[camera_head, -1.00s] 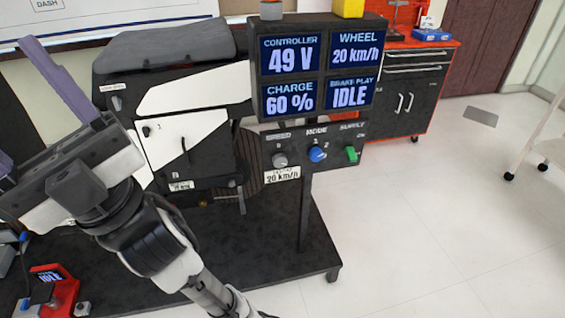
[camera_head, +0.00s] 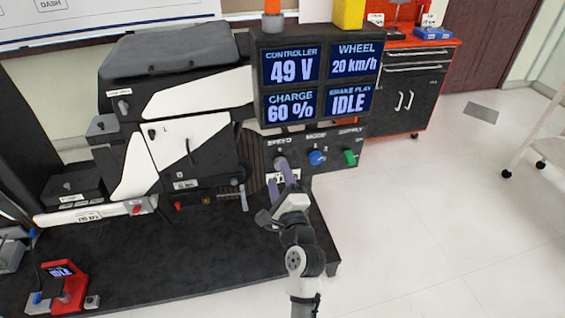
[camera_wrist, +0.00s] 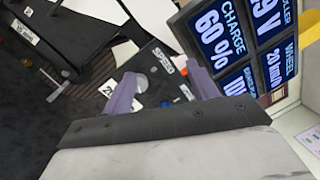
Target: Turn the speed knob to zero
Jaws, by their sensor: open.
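The grey speed knob (camera_head: 281,161) is on the dark control panel under the SPEED label, left of the blue mode knob (camera_head: 316,157) and the green supply switch (camera_head: 349,157). My gripper (camera_head: 281,178) is open, its purple fingers just in front of and below the speed knob, partly covering the white speed label. In the wrist view, the speed knob (camera_wrist: 141,84) shows between the fingers of my gripper (camera_wrist: 162,73), closer to the left finger. I cannot tell whether a finger touches it. The display screen (camera_head: 320,78) reads wheel 20 km/h, controller 49 V, charge 60 % and IDLE.
The display juts out above the knobs. A black-and-white machine (camera_head: 180,120) stands left of the panel on a dark platform (camera_head: 190,255). A red device (camera_head: 68,287) sits at the platform's front left. A red tool cabinet (camera_head: 410,85) stands behind right. Floor at right is clear.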

